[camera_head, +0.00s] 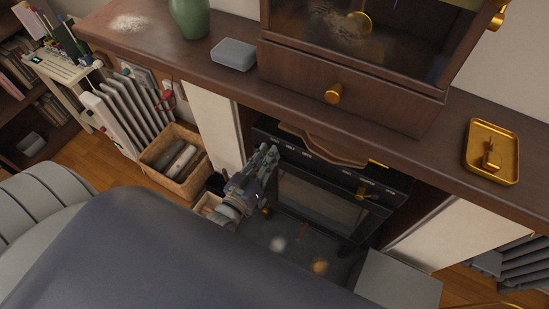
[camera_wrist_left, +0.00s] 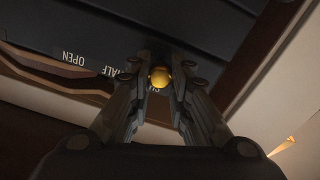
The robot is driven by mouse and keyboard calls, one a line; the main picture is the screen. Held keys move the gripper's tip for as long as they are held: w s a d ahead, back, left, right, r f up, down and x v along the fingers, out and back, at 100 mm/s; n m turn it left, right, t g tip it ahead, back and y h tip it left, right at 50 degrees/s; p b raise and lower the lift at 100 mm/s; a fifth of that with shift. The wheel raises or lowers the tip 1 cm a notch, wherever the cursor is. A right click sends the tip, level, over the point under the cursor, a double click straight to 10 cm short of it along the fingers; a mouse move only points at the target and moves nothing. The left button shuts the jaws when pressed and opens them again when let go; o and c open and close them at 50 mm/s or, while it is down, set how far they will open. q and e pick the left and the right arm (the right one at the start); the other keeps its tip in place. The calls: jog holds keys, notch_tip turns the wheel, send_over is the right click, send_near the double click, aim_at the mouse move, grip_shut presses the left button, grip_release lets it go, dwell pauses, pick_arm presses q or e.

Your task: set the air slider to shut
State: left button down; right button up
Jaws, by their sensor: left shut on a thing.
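The air slider's round brass knob (camera_wrist_left: 160,76) sits between the fingertips of my left gripper (camera_wrist_left: 160,82) in the left wrist view. The fingers are closed on it. The label OPEN (camera_wrist_left: 75,58) and the label HALF (camera_wrist_left: 112,71) lie to the left of the knob. A third label beside the knob is mostly covered by the fingers. In the head view my left gripper (camera_head: 267,156) is at the upper left of the black stove front (camera_head: 330,172), and it hides the knob there. My right gripper is not in view.
A wooden mantel (camera_head: 225,72) runs above the stove, with a drawered cabinet (camera_head: 350,92), a grey box (camera_head: 233,54), a green vase (camera_head: 188,18) and a brass tray (camera_head: 513,155) on it. A log basket (camera_head: 160,160) stands on the floor to the left.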

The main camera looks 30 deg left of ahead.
pick_arm(q)
jog(key=shift+a, duration=0.2)
jog(key=c, duration=1.5)
grip_release()
jog(key=shift+a, duration=0.1)
jog(key=shift+o, duration=0.2)
jog(key=s, duration=1.2)
jog(key=shift+a, duration=0.2)
